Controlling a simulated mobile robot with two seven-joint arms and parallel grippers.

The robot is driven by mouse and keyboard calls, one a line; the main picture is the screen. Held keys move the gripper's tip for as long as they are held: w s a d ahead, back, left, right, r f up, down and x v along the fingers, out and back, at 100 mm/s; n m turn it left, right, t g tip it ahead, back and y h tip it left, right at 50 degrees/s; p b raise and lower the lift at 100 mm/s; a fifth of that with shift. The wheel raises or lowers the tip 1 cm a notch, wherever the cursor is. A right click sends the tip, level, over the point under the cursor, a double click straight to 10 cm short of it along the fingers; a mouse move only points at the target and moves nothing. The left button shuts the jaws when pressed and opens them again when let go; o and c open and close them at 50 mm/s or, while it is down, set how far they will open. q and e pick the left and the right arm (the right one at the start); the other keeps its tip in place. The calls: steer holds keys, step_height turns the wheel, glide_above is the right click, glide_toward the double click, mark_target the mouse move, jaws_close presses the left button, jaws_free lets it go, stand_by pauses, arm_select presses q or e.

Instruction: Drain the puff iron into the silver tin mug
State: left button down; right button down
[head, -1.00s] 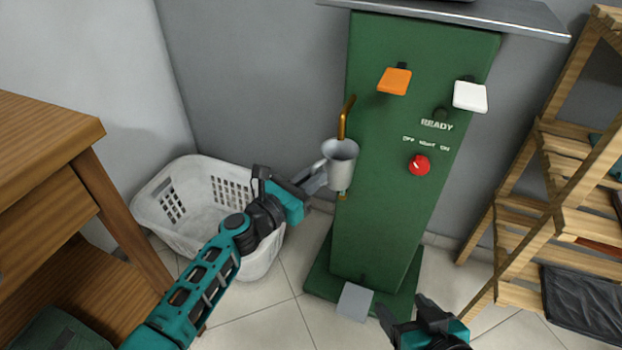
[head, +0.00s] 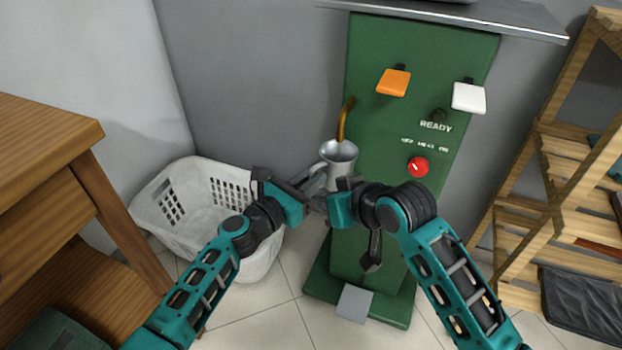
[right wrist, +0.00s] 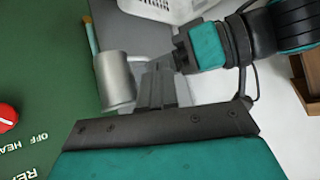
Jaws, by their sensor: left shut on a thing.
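The puff iron (head: 420,210) is a green cabinet with a metal top. A copper pipe (head: 345,115) on its left side reaches down to the mouth of the silver tin mug (head: 340,152). The mug is upright, and also shows in the right wrist view (right wrist: 115,82). My left gripper (head: 312,190) is shut on the mug's handle side. My right gripper (right wrist: 157,85) is just below and in front of the mug, its fingers close together with nothing seen between them. It hides the mug's lower part and the brass fitting under it.
The cabinet carries an orange pad (head: 394,82), a white pad (head: 469,97) and a red knob (head: 418,167). A grey pedal (head: 354,303) is at its foot. A white basket (head: 165,200) stands behind my left arm, a wooden table (head: 50,130) left, a wooden shelf (head: 555,175) right.

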steer(key=w+a+r+n+g, duration=0.15)
steer(key=w+a+r, duration=0.25)
steer(key=r, duration=0.4)
step_height(320, 180, up, 21)
steer(key=g+h, duration=0.2)
steer(key=h, duration=0.1)
glide_above(395, 80)
steer(key=shift+s+d+n, duration=0.1)
steer(key=shift+s+n, duration=0.05)
steer(key=shift+n, duration=0.3)
steer(key=shift+f, duration=2.75)
steer(key=shift+f, duration=0.15)
steer(key=shift+f, duration=1.65)
stand_by(0.4)
